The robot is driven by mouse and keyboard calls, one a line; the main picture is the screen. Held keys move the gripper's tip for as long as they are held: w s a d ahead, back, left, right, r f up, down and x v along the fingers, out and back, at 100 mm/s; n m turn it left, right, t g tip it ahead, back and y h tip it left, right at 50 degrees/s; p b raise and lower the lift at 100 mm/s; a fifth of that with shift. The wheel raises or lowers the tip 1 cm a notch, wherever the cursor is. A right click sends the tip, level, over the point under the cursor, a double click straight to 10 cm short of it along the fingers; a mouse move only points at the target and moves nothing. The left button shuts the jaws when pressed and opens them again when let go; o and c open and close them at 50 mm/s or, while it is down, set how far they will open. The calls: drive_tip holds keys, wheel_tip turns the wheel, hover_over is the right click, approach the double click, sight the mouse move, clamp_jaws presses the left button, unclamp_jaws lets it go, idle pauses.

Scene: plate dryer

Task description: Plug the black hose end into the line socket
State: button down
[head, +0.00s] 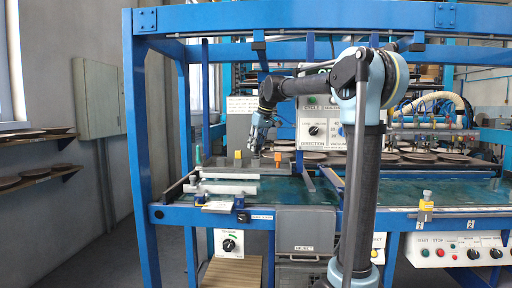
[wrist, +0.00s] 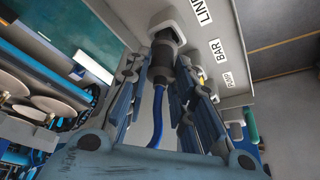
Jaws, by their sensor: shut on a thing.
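In the wrist view the black hose end (wrist: 160,69) stands between the two fingers of my gripper (wrist: 161,82), with its blue hose (wrist: 157,122) trailing down. My gripper is shut on it. The top of the hose end meets the line socket (wrist: 166,36), a dark-mouthed fitting on the grey block beside the LINE label (wrist: 201,10). The two look in line, but I cannot tell how deep the end sits. In the head view my gripper (head: 255,148) points down over the left part of the table; the hose end is too small to make out there.
BAR (wrist: 216,51) and PUMP (wrist: 229,78) labels follow LINE along the block, with a green part (wrist: 251,124) farther along. In the head view, orange (head: 278,157) and yellow (head: 238,155) parts flank my gripper. Stacked round plates (head: 430,157) lie to the right.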

drive_tip(key=shift+f, duration=0.5)
idle(0.5)
drive_tip(key=c, duration=1.3)
unclamp_jaws()
drive_tip(key=v, duration=1.1)
drive_tip(key=shift+r, duration=0.35)
drive_tip(key=shift+s+d, duration=0.1)
drive_tip(key=s+d+f+m+h, duration=0.1)
drive_tip(key=s+d+f+m, duration=0.1)
drive_tip(key=s+d+f, duration=0.5)
drive_tip(key=s+d+f+m+h, duration=0.1)
drive_tip(key=s+d+f+m, duration=0.2)
drive_tip(key=s+f, duration=1.5)
drive_tip(key=s+d+f+m+g+h, duration=0.1)
drive_tip(key=s+d+f+m, duration=0.2)
drive_tip(key=s+d+f, duration=0.8)
wheel_tip(320, 180, down, 8)
drive_tip(key=shift+s+f, duration=0.1)
drive_tip(key=shift+s, duration=0.65)
